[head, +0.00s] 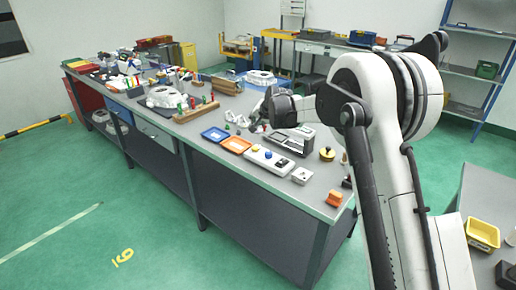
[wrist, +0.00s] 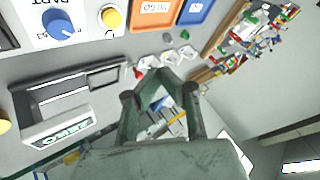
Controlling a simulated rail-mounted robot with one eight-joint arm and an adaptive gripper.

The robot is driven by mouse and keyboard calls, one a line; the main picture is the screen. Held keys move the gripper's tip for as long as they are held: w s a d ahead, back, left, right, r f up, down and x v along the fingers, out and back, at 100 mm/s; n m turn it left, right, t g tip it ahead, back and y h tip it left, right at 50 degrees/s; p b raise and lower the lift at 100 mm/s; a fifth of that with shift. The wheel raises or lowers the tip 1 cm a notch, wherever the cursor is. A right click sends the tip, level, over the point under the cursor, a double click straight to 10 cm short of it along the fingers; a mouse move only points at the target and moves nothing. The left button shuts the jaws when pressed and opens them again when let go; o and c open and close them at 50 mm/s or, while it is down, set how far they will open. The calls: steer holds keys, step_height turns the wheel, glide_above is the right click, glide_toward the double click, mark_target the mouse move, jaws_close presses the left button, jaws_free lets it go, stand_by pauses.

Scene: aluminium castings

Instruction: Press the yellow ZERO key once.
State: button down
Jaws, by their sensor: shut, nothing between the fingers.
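A round yellow key (head: 255,148) sits on a long white panel (head: 280,167) near the front edge of the bench, beside a blue knob (head: 267,154). In the wrist view the yellow key (wrist: 110,17) is at the top, left of centre, with the blue knob (wrist: 59,25) to its left. I cannot read a ZERO label on the key. My gripper (wrist: 160,72) is shut and empty, its fingertips meeting apart from the key. In the head view my gripper (head: 259,121) is behind the panel, partly hidden by my wrist.
A grey-white device (wrist: 62,118) with green lettering stands beside the panel. Orange (head: 236,145) and blue (head: 214,134) trays lie left of the panel. Small pale parts (wrist: 182,54) lie near my fingertips.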

mark_target(256, 148)
steer(key=shift+w+a+f, duration=0.15)
steer(key=shift+w+f, duration=0.1)
steer(key=shift+f, duration=0.1)
steer(key=shift+f, duration=0.1)
step_height(256, 148, down, 8)
steer(key=b, duration=0.3)
steer(key=shift+b, duration=0.3)
steer(key=shift+f, duration=0.3)
steer(key=shift+f+b, duration=0.15)
steer(key=shift+b, duration=0.25)
stand_by(0.9)
steer(key=shift+f+b, duration=0.25)
steer(key=shift+b, duration=0.05)
steer(key=shift+f+b, duration=0.4)
steer(key=shift+f, duration=0.1)
stand_by(0.7)
steer(key=shift+r, duration=0.9)
